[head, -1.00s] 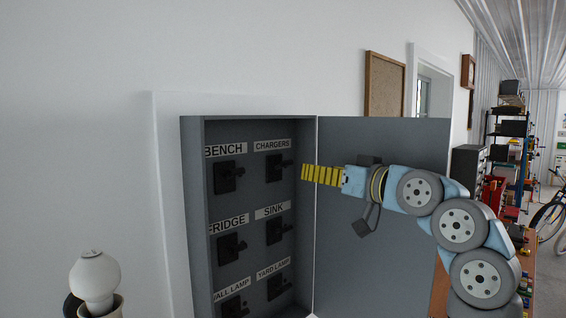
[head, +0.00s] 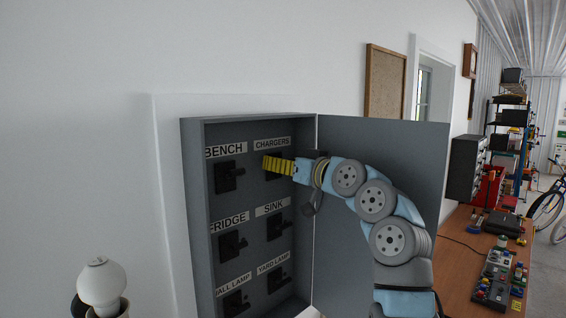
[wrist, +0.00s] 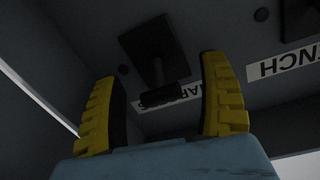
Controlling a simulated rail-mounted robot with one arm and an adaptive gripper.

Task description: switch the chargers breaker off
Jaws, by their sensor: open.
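The grey breaker cabinet (head: 190,220) stands open on the wall. The CHARGERS label (head: 272,143) is at its upper right in the head view. The black chargers breaker (wrist: 150,48) shows in the wrist view, with a dark handle sticking out; my gripper mostly hides it in the head view. My gripper (head: 267,164), with yellow ribbed fingers, is in front of it, inside the cabinet opening. In the wrist view my gripper (wrist: 160,68) is open, with the handle seen between its fingertips. I cannot tell whether either finger touches it.
The bench breaker (head: 229,177) is close on the left and the sink breaker (head: 277,226) is below. The cabinet door (head: 345,250) stands open to the right, behind my arm. A pale bulb-shaped lamp (head: 102,287) is at the lower left. A workbench (head: 455,270) is at the right.

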